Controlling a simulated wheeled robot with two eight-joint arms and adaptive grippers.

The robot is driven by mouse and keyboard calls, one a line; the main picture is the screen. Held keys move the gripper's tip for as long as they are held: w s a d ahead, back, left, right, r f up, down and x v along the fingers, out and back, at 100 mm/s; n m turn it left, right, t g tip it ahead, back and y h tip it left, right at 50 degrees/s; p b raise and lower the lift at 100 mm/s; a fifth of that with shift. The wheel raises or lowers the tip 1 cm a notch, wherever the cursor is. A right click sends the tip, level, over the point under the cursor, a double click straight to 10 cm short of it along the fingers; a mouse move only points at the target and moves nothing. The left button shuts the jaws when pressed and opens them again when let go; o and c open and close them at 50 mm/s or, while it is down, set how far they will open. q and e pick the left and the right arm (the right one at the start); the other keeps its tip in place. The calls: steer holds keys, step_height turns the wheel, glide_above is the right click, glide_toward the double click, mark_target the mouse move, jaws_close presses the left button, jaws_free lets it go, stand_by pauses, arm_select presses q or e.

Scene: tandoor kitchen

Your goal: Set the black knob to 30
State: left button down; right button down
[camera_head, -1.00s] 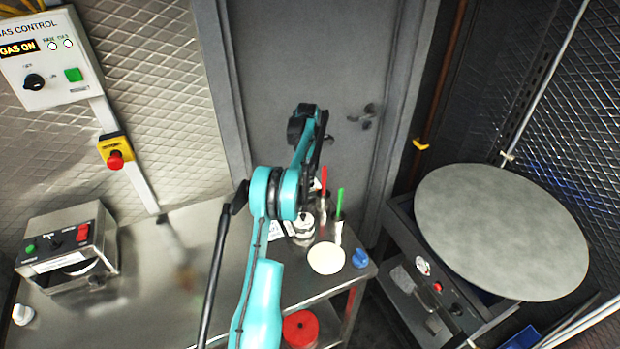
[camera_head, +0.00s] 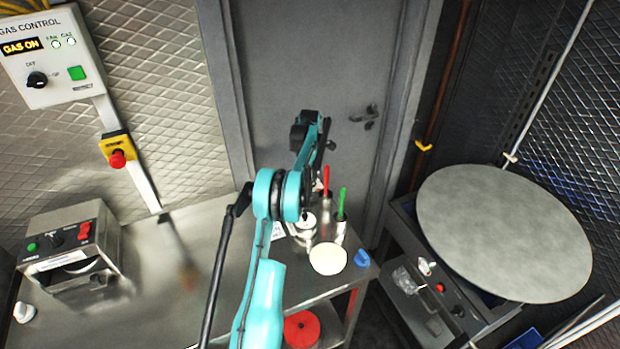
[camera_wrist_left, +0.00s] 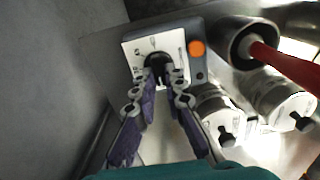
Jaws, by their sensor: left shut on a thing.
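In the left wrist view, the black knob (camera_wrist_left: 154,62) sits on a white dial face with small dark marks, on a grey box (camera_wrist_left: 197,68) with an orange round light. My left gripper (camera_wrist_left: 163,80) points at this face, its two fingers closed around the knob. The fingers cover part of the knob and dial, and the numbers are too small to read. In the head view, my left teal arm reaches over the steel table, and its links hide the gripper and most of the dial box. My right gripper is not in view.
A steel container (camera_wrist_left: 238,45) with a red-handled tool (camera_wrist_left: 285,65) and lidded jars (camera_wrist_left: 218,108) stand close right of the dial box. In the head view, a white round piece (camera_head: 328,259) and blue object (camera_head: 361,258) lie near the table's right end. A gas control panel (camera_head: 60,60) hangs left.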

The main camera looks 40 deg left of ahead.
arm_select(q)
steer(key=shift+m, duration=0.4)
steer(key=m, duration=0.4)
steer(key=shift+a, duration=0.15)
steer(key=m, duration=0.4)
steer(key=shift+w, duration=0.2)
steer(key=m, duration=0.4)
steer(key=shift+w+m, duration=0.15)
steer(key=shift+m, duration=0.25)
steer(key=shift+w+m, duration=0.1)
steer(key=shift+m, duration=1.9)
steer(key=c, duration=1.6)
jaws_free()
